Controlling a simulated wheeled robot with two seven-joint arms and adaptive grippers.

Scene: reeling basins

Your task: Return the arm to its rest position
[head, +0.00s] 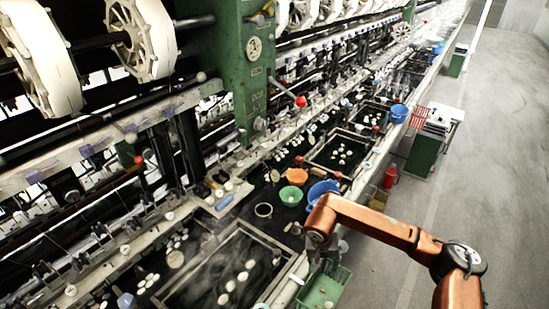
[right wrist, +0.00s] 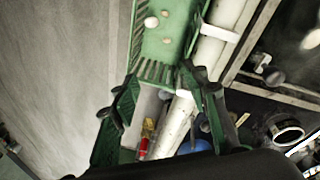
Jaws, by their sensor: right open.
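My right arm (head: 380,228) is orange and reaches in from the lower right of the head view, bent over the edge of the basin bench. In the right wrist view my right gripper (right wrist: 158,80) has its two dark green fingers spread apart, with nothing held between them. Beyond the fingertips is a green basket (right wrist: 185,45) with a few pale cocoons in it. The same basket shows at the bottom of the head view (head: 340,277), below the arm's bend. My left arm and gripper are not in view.
Basins (head: 238,235) with floating cocoons line the bench. A green bowl (head: 290,196), an orange bowl (head: 297,176) and a blue basin (head: 322,189) stand near my arm. A red extinguisher (head: 390,176) and a cart (head: 424,150) stand on the floor. The aisle (head: 470,150) at right is clear.

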